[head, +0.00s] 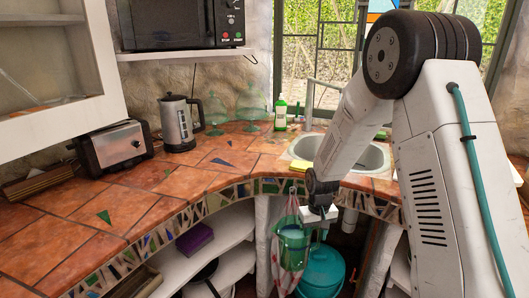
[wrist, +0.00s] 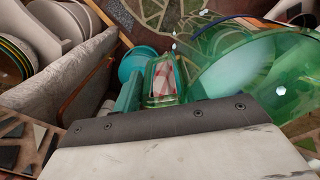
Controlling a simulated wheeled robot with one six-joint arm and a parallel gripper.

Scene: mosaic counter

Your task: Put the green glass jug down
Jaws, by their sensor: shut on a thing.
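My gripper (head: 320,215) is shut on the green glass jug (head: 292,238), in front of and below the counter's front edge in the head view. The clear green jug looks small there, with a red and white cloth showing at it. In the wrist view the jug (wrist: 245,75) fills the upper right, large and close, and appears tilted in that view. My fingertips and the exact grip point are hard to make out.
The tiled counter (head: 165,185) has a broad clear stretch at the left and middle. A toaster (head: 117,147), kettle (head: 180,124), green glass vessels (head: 252,102), a soap bottle (head: 281,114), yellow sponge (head: 301,165) and sink (head: 372,158) line it. A teal bucket (head: 322,270) stands below.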

